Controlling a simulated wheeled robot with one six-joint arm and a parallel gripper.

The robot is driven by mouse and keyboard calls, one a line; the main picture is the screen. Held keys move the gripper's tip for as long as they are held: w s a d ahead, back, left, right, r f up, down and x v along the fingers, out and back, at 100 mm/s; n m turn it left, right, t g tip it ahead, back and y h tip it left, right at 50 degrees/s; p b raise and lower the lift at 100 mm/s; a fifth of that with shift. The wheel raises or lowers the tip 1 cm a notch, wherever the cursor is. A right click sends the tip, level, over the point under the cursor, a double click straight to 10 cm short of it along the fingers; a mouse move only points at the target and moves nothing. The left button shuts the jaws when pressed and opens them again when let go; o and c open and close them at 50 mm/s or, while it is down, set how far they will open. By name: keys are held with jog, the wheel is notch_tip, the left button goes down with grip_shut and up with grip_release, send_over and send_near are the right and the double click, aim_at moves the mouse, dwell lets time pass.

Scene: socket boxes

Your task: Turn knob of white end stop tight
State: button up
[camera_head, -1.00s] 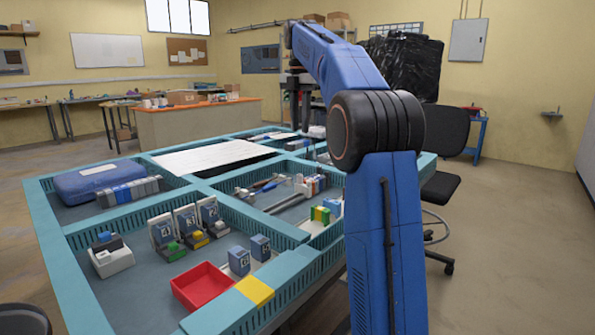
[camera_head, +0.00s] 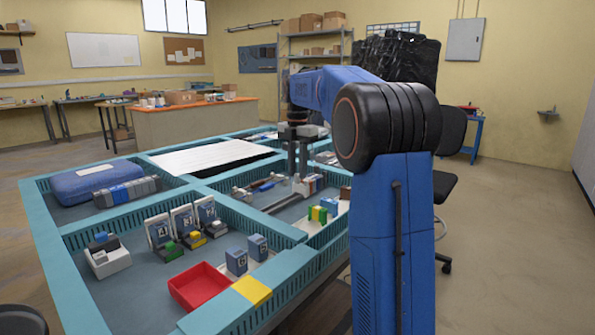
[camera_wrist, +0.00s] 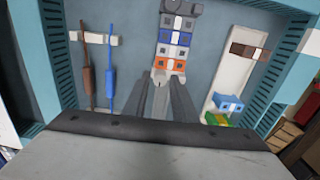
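The white end stop (camera_wrist: 159,77) is at the near end of a row of blocks in the wrist view, beside an orange block (camera_wrist: 165,62). Its knob lies at my fingertips, and the fingers partly hide it. My gripper (camera_wrist: 161,80) points down with a gap between its two fingers. It also shows in the head view (camera_head: 297,174), low over the right-middle compartment beside the block row (camera_head: 313,184). I cannot tell whether the fingers touch the knob. The end stop is too small to make out in the head view.
A brown-handled tool (camera_wrist: 86,80) and a blue-handled tool (camera_wrist: 109,85) lie left of the row. A white rail (camera_wrist: 240,68) and green-yellow blocks (camera_wrist: 216,119) lie right. Teal compartment walls (camera_head: 283,228) stand around. A red tray (camera_head: 200,288) is nearer.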

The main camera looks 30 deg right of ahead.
jog(key=shift+f, duration=0.3)
grip_shut()
